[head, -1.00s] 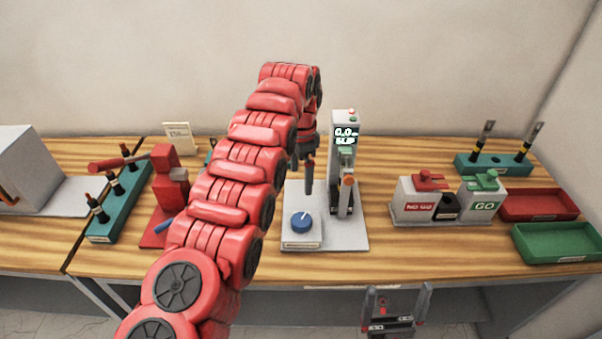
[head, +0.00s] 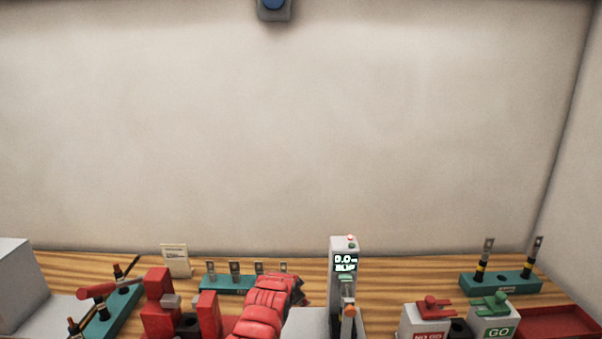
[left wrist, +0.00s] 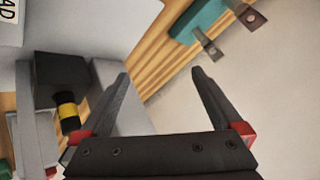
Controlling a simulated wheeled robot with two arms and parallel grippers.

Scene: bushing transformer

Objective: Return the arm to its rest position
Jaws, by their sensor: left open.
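My red left arm (head: 265,305) rises from the bottom edge in the head view, in front of the bench's back row. Its gripper cannot be made out there. In the left wrist view, my left gripper (left wrist: 163,75) is open, with its two dark fingers wide apart and nothing between them. A teal rack (left wrist: 197,20) with metal tabs lies beyond the fingertips. A black block (left wrist: 62,78) with a yellow-banded black piece (left wrist: 68,112) is left of the left finger. My right gripper is not in view.
A grey tester with a lit display (head: 345,262) stands right of my arm. A red fixture (head: 158,305) stands to its left. NO GO (head: 425,320) and GO (head: 494,318) blocks and a teal rack (head: 500,283) are at right. The wall above is clear except for a blue-faced box (head: 274,10).

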